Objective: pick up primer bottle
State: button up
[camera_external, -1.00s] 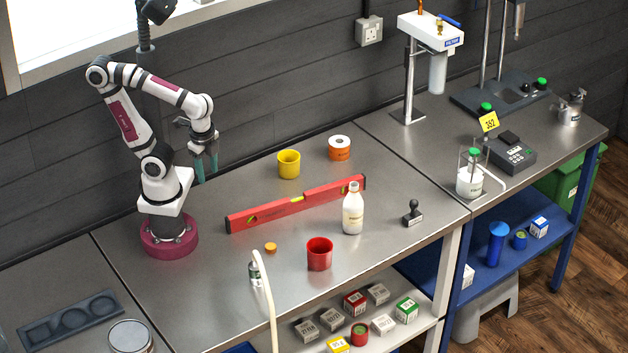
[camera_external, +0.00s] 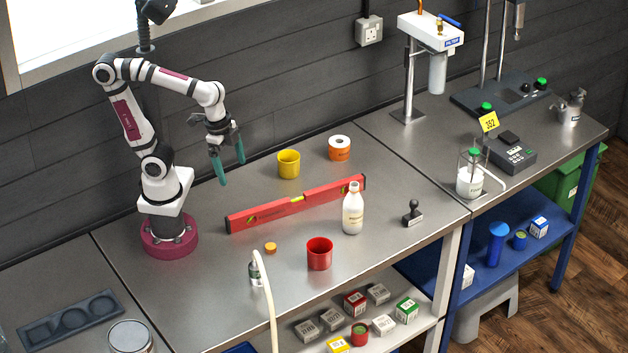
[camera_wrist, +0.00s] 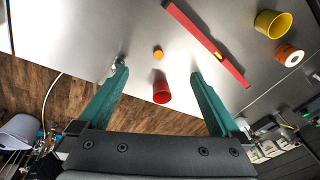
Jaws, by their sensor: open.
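The primer bottle (camera_external: 352,209) is a white bottle with a pale label. It stands upright on the metal bench, in front of the red spirit level's right end. I cannot make it out in the wrist view. My gripper (camera_external: 233,168) has green fingers and is open and empty. It hangs above the bench behind the level, well to the left of the bottle. In the wrist view the fingers of my gripper (camera_wrist: 160,86) are spread wide with nothing between their tips.
The red level (camera_external: 295,204) lies between my gripper and the bottle. A red cup (camera_external: 319,254) and orange cap (camera_external: 270,248) are in front. A yellow cup (camera_external: 289,164) and orange roll (camera_external: 339,149) stand behind. A black stamp (camera_external: 413,213) is right of the bottle.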

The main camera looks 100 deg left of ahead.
aim_at(362, 210)
jog(key=w+a+f+n+t, duration=0.1)
jog(key=w+n+t, duration=0.15)
jog(key=w, duration=0.65)
jog(key=w+a+n+t, duration=0.2)
jog(key=w+t, duration=0.2)
jog(key=w, duration=0.5)
jog(key=w+a+r+n+t+y, duration=0.2)
jog(key=w+a+n+t+y, duration=0.15)
jog(key=w+a, duration=0.45)
notch_tip(362, 210, down, 19)
jog(key=shift+t, duration=0.3)
jog(key=x, duration=0.8)
jog(key=shift+f, duration=0.2)
jog(key=c, duration=1.6)
